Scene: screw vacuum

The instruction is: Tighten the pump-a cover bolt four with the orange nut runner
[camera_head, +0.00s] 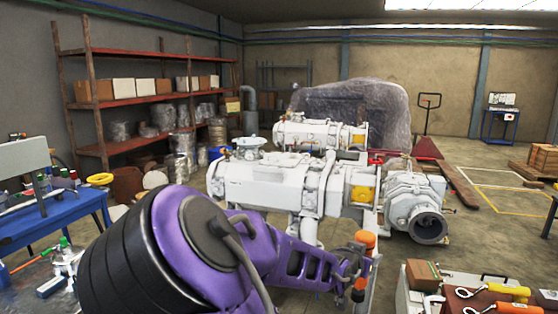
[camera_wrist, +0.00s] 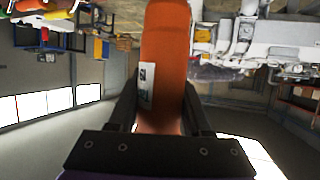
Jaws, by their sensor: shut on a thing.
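My gripper (camera_head: 354,266) is shut on the orange nut runner (camera_head: 365,238), whose orange body stands up from the jaws in the head view. In the wrist view, the black fingers of my gripper (camera_wrist: 163,92) clasp both sides of the nut runner (camera_wrist: 166,45), which has a small white label. A large white pump (camera_head: 262,185) with a yellow end part stands just behind the gripper in the head view. The nut runner appears apart from it, though depth is hard to judge. I cannot tell which machine is pump-a, and cover bolt four cannot be made out.
A grey pump housing (camera_head: 413,200) with a round flange stands at the right. A blue bench (camera_head: 60,212) with tools is at the left. A red box (camera_head: 478,302) and a yellow-handled tool (camera_head: 508,290) are at lower right. Open floor (camera_head: 490,235) lies beyond.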

